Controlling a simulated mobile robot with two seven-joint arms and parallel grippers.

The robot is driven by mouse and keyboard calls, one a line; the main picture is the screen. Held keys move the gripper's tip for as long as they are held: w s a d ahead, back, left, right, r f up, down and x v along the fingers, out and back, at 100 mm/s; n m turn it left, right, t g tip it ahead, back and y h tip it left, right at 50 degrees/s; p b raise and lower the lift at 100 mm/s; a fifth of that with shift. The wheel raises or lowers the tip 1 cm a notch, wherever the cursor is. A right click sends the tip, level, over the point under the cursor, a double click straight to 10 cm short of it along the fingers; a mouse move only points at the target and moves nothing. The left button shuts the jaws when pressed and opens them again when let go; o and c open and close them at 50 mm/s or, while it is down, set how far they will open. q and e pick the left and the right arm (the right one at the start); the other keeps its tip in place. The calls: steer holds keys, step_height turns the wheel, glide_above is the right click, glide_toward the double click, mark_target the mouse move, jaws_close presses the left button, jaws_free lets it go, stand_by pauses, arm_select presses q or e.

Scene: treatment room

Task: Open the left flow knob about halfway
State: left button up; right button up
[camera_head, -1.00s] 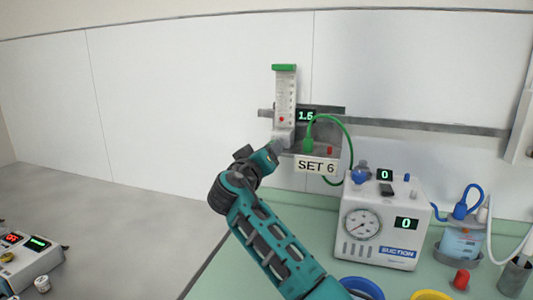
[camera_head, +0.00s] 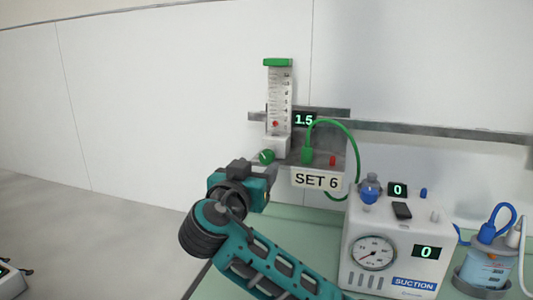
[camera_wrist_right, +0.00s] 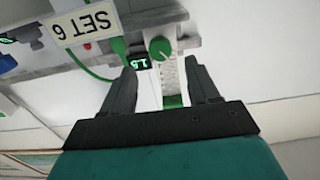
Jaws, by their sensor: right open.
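The green flow knob (camera_head: 266,157) sits at the foot of the upright flowmeter (camera_head: 279,100), which has a green cap and a red float low in its tube. The display (camera_head: 304,120) beside it reads 1.5, and the label (camera_head: 316,180) below reads SET 6. My right gripper (camera_head: 258,170) is just below and in front of the knob. In the right wrist view the knob (camera_wrist_right: 160,48) shows between and beyond the open fingers of my gripper (camera_wrist_right: 160,68), with nothing held. My left gripper is not in view.
A green hose (camera_head: 355,150) loops right of the flowmeter from a green fitting. A white suction unit (camera_head: 390,240) with a dial stands on the green counter, and a blue-topped jar (camera_head: 487,262) is right of it. The wall left of the flowmeter is clear.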

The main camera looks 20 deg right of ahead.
mark_target(266, 157)
steer(key=x, duration=0.7)
steer(key=shift+p, duration=0.4)
steer(key=shift+w+d, duration=0.2)
steer(key=shift+w, duration=0.15)
steer(key=shift+c, duration=0.2)
steer(key=c, duration=1)
